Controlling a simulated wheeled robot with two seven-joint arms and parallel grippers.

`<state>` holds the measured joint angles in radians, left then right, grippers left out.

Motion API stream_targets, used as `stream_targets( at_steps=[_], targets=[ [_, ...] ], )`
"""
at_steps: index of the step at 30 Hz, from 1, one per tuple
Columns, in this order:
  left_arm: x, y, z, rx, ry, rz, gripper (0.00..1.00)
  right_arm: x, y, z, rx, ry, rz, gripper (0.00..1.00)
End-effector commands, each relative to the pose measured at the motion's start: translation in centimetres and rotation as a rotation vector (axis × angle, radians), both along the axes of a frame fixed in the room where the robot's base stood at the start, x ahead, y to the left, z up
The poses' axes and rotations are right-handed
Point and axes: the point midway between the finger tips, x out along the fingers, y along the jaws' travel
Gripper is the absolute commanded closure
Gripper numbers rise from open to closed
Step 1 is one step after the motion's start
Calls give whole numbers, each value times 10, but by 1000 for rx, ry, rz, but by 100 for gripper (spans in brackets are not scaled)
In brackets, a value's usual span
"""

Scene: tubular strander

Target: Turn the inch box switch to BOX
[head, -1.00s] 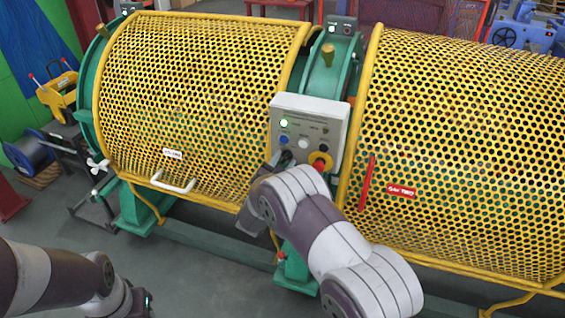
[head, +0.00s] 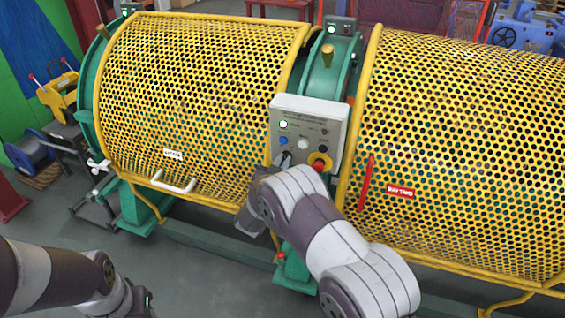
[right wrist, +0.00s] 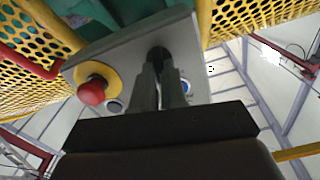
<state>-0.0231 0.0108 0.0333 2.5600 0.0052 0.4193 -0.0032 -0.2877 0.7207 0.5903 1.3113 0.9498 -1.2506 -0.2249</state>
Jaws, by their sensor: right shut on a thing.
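The inch box (head: 311,112) is a light grey panel on the green frame between two yellow guards. It carries a lit green lamp (head: 283,124), a blue button (head: 284,140), a white button (head: 303,145) and a red emergency stop on a yellow plate (head: 320,161). My right gripper (head: 283,158) is at the panel's lower left. In the right wrist view its two fingers (right wrist: 159,75) are shut on a black switch knob (right wrist: 158,54). The knob's pointing direction and its labels cannot be read. My left arm is at the lower left; its fingers cannot be made out.
The red stop (right wrist: 92,91) sits close beside my right fingers. Yellow perforated guards (head: 200,90) flank the box, with a white handle (head: 174,183) on the left one. A red bar (head: 367,183) is on the right guard.

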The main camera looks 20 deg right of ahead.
Motion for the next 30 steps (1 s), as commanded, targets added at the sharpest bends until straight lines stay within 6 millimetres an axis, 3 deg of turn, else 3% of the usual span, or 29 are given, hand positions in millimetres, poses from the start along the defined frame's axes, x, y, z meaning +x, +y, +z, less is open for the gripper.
stream_targets(
  at_steps=[18, 30],
  targets=[
    [0, 0, 16, 0, 0, 0, 57, 1, 2, -1, -445, 305, 1, 100],
    [0, 0, 21, 0, 0, 0, 57, 1, 3, -2, -583, 398, 1, 100]
  ],
)
